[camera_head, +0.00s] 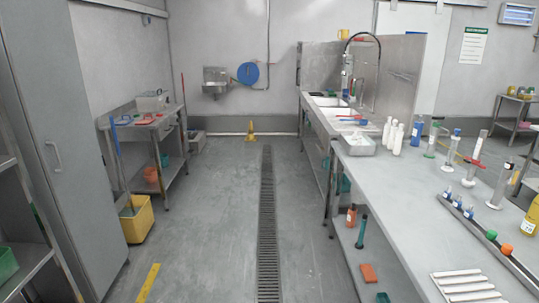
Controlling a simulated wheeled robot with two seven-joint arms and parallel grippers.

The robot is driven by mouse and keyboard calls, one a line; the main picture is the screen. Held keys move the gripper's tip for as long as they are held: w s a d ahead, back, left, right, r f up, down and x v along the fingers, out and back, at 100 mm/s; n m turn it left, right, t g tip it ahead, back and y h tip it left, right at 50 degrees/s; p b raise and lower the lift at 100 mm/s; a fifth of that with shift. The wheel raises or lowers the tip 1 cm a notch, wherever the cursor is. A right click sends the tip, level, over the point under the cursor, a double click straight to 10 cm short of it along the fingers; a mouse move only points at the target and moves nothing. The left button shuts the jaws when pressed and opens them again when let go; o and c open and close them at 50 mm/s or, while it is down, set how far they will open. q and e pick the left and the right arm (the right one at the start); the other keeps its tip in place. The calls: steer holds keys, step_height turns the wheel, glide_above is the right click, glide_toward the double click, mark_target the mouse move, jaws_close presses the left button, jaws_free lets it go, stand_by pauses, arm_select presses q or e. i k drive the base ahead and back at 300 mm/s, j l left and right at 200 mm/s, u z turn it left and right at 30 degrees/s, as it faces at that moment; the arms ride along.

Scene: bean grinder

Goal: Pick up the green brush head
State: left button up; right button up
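I cannot tell for sure which thing is the green brush head. A tall teal object (361,232) with a dark top stands on that bench's lower shelf. A small green item (164,160) is on the lower shelf of the left metal table. Neither of my grippers is in view.
A long grey bench (450,200) on the right holds bottles, cylinders and a rack. A sink unit (318,125) stands behind it. A yellow bucket (137,219) and grey cabinet (60,130) are on the left. The aisle along the floor drain (267,220) is clear.

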mark_target(359, 143)
steer(key=i+z, duration=0.1)
steer(key=i, duration=1.2)
steer(key=i+j, duration=0.15)
steer(key=i, duration=1.15)
steer(key=l+z, duration=0.05)
